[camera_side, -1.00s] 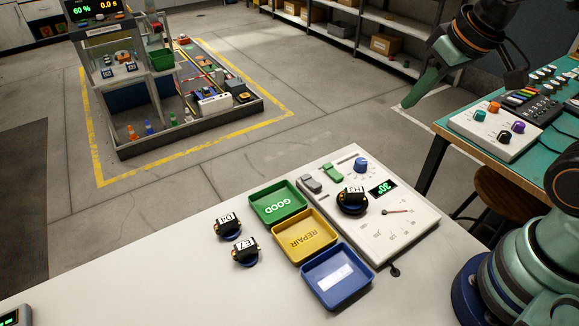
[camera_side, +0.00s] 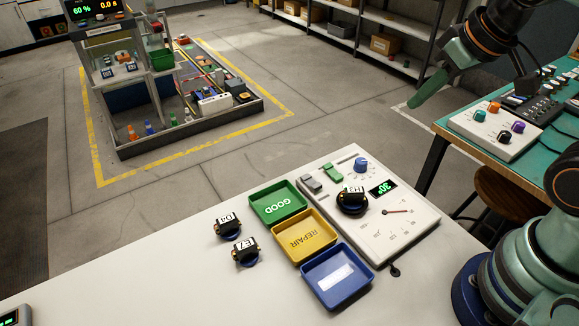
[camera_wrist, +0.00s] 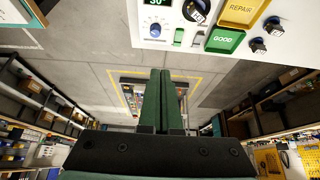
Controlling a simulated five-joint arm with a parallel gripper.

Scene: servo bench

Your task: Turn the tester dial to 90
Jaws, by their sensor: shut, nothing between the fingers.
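The white tester (camera_side: 420,225) lies on the pale bench. Its blue dial (camera_side: 361,164) sits at the far edge and also shows in the wrist view (camera_wrist: 155,30). The green-lit display (camera_side: 383,188) beside it reads 30°. A gauge needle (camera_side: 398,211) points right. A black servo marked H3 (camera_side: 352,201) is seated on the tester. My gripper (camera_side: 413,103) is shut and empty, its green fingers together. It is raised in the air, above and to the right of the dial, apart from it. In the wrist view, the fingers (camera_wrist: 160,74) point toward the floor area beyond the bench.
Green GOOD (camera_side: 278,203), yellow REPAIR (camera_side: 304,233) and blue (camera_side: 336,277) trays stand left of the tester. Servos D4 (camera_side: 228,227) and E7 (camera_side: 245,250) lie farther left. Two levers, one grey (camera_side: 310,183) and one green (camera_side: 333,172), flank the dial's left side.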

